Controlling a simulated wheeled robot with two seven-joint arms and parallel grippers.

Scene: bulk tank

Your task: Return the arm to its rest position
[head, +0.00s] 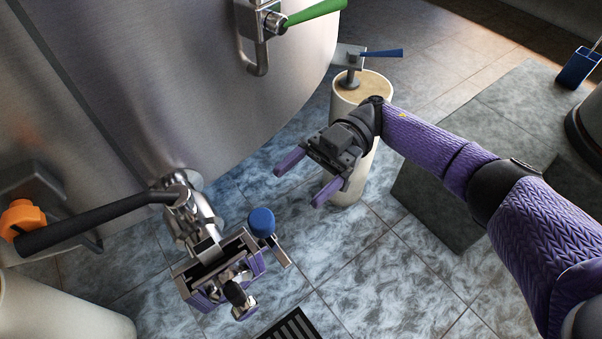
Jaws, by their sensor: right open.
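My right arm (425,135), in a purple sleeve, comes in from the right edge of the head view. Its right gripper (297,188) is open and empty, with its two purple fingers apart and pointing down to the left. It hangs in front of the cream cylinder (350,190) and is clear of the tank's outlet valve. My left gripper does not show.
The steel tank (190,80) fills the upper left. A grey block (440,205) stands right.

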